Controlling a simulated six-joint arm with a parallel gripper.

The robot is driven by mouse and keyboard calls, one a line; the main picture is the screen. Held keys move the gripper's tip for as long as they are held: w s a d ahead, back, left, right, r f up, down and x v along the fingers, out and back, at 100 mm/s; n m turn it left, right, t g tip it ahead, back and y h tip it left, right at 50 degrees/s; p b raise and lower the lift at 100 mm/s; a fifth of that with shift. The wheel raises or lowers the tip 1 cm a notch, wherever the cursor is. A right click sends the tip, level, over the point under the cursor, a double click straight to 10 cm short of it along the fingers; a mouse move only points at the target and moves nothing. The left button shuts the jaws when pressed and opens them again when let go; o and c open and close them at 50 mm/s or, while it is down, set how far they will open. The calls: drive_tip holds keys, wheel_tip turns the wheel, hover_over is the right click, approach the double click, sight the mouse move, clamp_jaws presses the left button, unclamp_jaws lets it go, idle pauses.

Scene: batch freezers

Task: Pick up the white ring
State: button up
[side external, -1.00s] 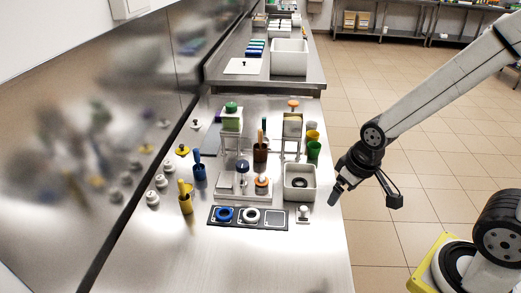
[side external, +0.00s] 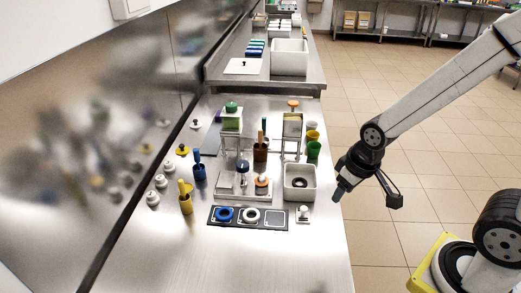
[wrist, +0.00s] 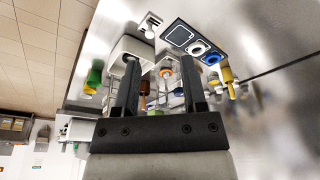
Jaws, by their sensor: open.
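The white ring (side external: 251,215) lies in the middle square of a dark tray (side external: 281,223) near the front of the steel counter. It also shows in the wrist view (wrist: 199,47), next to the blue ring (side external: 225,214). The right square of the tray is empty. My gripper (side external: 337,196) hangs at the counter's right edge, to the right of the tray and apart from it. In the wrist view my gripper (wrist: 164,75) has its two fingers spread with nothing held between them.
A white bin (side external: 300,194) with a black ring inside stands behind the tray. A small white knobbed piece (side external: 303,213) sits right of the tray. Yellow (side external: 185,203) and blue (side external: 199,174) cups with handles stand left. The counter front is clear.

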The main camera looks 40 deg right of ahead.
drive_tip(key=m+g, duration=0.3)
drive_tip(key=m, duration=1.8)
hover_over(249, 209)
wheel_tip(249, 209, down, 12)
drive_tip(key=shift+s+f, duration=0.1)
drive_tip(key=shift+f, duration=0.05)
drive_tip(key=shift+f, duration=0.15)
drive_tip(key=shift+f, duration=1.15)
drive_tip(key=shift+f, duration=0.1)
drive_tip(key=shift+f, duration=2.5)
